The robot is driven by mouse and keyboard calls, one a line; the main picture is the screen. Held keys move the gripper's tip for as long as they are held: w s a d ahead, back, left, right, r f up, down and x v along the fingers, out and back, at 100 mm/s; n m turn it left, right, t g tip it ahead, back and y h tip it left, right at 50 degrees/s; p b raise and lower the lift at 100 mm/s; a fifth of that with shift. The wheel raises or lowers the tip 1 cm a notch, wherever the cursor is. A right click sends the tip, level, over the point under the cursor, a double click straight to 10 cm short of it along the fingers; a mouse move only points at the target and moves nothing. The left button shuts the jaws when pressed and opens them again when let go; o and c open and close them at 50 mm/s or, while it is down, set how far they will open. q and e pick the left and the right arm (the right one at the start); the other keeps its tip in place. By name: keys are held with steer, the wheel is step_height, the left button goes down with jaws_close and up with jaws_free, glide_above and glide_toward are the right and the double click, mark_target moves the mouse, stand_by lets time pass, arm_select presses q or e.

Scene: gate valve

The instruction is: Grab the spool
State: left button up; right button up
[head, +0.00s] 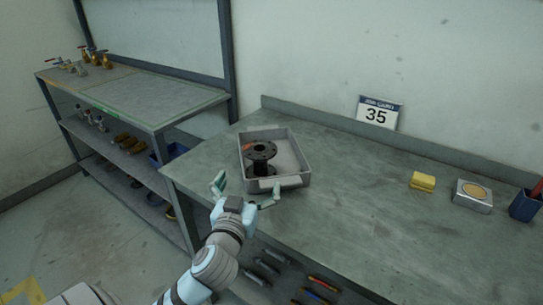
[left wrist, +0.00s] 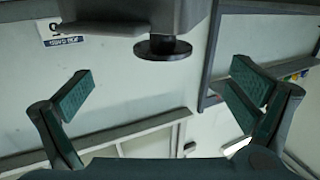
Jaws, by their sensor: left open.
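The black flanged spool (head: 261,152) stands upright in a grey tray (head: 298,158) on the workbench. My left gripper (head: 247,188) is open at the tray's near side, with its fingers spread wide and nothing between them. In the left wrist view, which looks inverted, the spool's dark round flange (left wrist: 163,50) shows beyond and between the open fingers (left wrist: 165,88), apart from them. The tray wall (left wrist: 120,15) hides part of the spool there. My right gripper is not in view.
A job card marked 35 (head: 378,113) stands against the wall. A yellow sponge (head: 423,181), a silver box (head: 472,196) and a blue cup (head: 525,206) stand at the right. The bench (head: 365,190) between is clear. A shelf with valves (head: 130,90) stands at the left.

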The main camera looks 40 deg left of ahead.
arm_select(q)
glide_toward(260, 148)
steer(key=w+a, duration=0.1)
steer(key=w+a+f, duration=0.1)
steer(key=w, duration=0.1)
steer(key=x, duration=0.3)
steer(key=b+x, duration=0.1)
steer(key=x, duration=0.2)
steer(key=shift+w+d+f, duration=0.1)
steer(key=shift+w, duration=0.25)
steer(key=c, duration=2)
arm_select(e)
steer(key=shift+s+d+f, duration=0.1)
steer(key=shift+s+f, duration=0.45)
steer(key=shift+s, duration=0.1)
